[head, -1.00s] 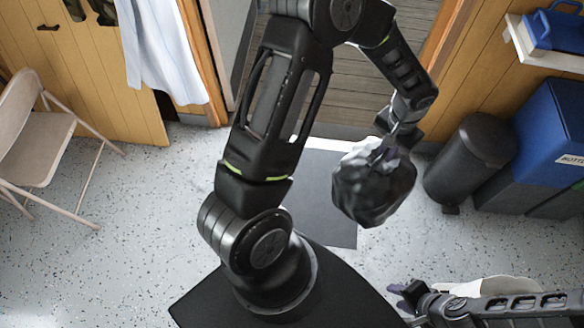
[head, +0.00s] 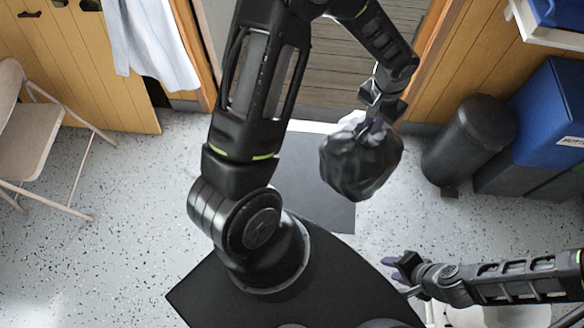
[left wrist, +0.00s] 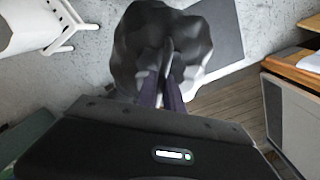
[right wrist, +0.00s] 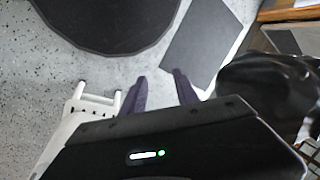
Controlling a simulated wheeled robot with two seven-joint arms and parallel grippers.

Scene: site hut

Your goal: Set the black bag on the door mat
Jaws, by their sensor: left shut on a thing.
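The black bag (head: 360,165) hangs from my left gripper (head: 375,122), which is shut on its gathered top. In the head view it overlaps the right side of the grey door mat (head: 310,185); its exact height above the floor is hard to tell. The left wrist view shows the bag (left wrist: 130,45) around the fingers and part of the mat (left wrist: 222,35) beyond. My right gripper (head: 398,268) is empty, its fingers apart in the right wrist view (right wrist: 160,88). That view shows the mat (right wrist: 208,45) and the dark bag at right (right wrist: 270,85).
A black bin (head: 470,140) and a blue container (head: 550,120) stand right of the mat. A folding chair (head: 35,130) is at left. The doorway with a plank floor (head: 345,70) lies behind the mat. A white piece of furniture (right wrist: 85,108) stands near my right gripper.

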